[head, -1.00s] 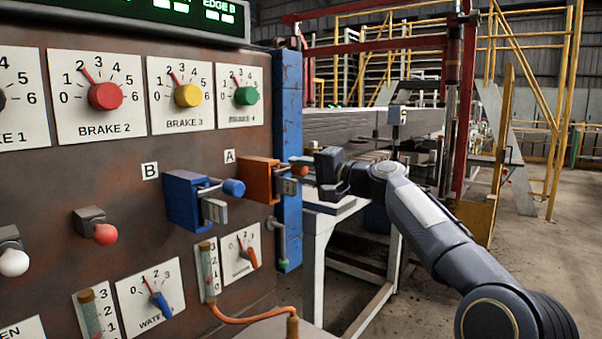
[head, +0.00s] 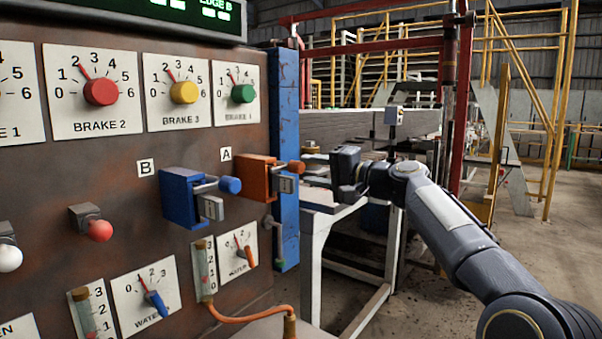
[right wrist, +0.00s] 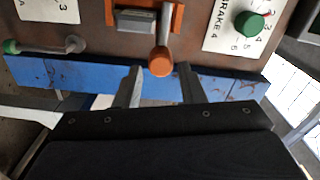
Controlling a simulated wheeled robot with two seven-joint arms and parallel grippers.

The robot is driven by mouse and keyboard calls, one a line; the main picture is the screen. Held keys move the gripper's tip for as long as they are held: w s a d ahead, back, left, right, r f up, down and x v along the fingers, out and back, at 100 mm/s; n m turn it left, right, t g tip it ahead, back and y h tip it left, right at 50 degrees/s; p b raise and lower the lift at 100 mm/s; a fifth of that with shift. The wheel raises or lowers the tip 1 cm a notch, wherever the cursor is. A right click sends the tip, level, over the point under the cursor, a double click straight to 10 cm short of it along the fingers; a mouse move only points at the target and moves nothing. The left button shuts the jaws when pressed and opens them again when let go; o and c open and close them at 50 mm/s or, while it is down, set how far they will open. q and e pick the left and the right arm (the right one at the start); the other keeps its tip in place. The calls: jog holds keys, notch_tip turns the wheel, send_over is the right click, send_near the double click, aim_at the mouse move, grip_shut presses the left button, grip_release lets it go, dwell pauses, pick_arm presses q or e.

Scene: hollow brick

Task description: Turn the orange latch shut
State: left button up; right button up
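The orange latch (head: 256,178) is mounted on the rusty panel under the label A, to the right of the blue latch (head: 183,198). Its handle ends in an orange knob (head: 296,167) that points out from the panel. In the right wrist view the orange knob (right wrist: 160,62) lies just beyond the fingertips, roughly between them. My right gripper (right wrist: 160,72) is open, with its two fingers apart and nothing between them. In the head view my right gripper (head: 333,178) is to the right of the knob, with a gap between. My left gripper is not in view.
A blue post (head: 286,150) runs along the panel's right edge. Brake dials, including a green knob (head: 242,93), sit above the latches. A white-legged table (head: 318,225) stands behind my right arm. Open floor lies at the right.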

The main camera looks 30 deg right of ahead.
jog(key=shift+v, duration=1.7)
jog(key=shift+a, duration=0.1)
